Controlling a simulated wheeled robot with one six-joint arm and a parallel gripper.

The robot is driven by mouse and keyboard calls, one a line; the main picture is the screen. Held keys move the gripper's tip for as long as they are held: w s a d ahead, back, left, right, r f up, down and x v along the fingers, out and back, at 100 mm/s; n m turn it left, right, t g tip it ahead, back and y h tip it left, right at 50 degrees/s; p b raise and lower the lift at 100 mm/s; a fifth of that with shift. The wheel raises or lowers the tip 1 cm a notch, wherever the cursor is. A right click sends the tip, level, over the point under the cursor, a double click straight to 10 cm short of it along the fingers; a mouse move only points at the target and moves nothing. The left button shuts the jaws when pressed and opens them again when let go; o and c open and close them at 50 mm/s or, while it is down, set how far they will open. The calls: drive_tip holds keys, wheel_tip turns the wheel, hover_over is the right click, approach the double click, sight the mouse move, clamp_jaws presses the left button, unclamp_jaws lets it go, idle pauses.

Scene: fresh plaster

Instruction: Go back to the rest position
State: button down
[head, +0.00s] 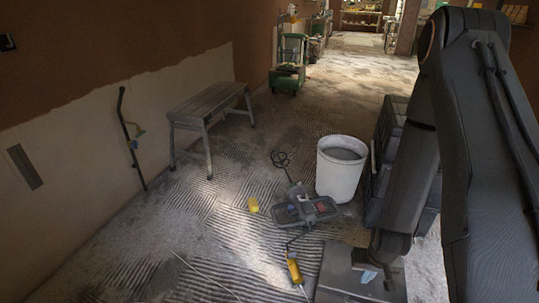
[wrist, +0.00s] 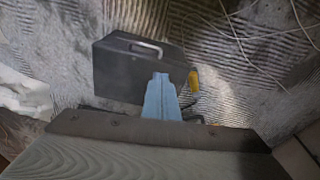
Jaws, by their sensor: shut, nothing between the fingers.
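My gripper (head: 368,277) hangs low at the bottom right of the head view, at the end of my dark arm. In the wrist view its pale blue fingers (wrist: 160,98) are together, with nothing between them. They show in front of a dark grey case (wrist: 125,70) with a handle. The case also shows in the head view (head: 338,273), behind and beside my gripper. I cannot tell whether the fingers touch it.
A white bucket (head: 340,172) and a mixer with a paddle (head: 305,209) stand left of my arm. A yellow-handled tool (head: 294,271) and cables lie on the ridged floor. A bench (head: 207,107) stands by the left wall.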

drive_tip(key=s+a+r+p, duration=0.2)
drive_tip(key=s+a+r, duration=0.1)
drive_tip(key=r, duration=0.9)
drive_tip(key=s+a+r+n+g+p, duration=0.1)
drive_tip(key=s+a+r+p, duration=0.1)
drive_tip(key=r, duration=1.1)
drive_tip(key=s+a+r+n+g+p, duration=0.1)
drive_tip(key=s+a+r, duration=0.3)
drive_tip(key=r, duration=0.8)
drive_tip(key=shift+s+a+r+p, duration=0.25)
drive_tip(key=shift+a+p, duration=0.3)
drive_tip(key=shift+a, duration=0.2)
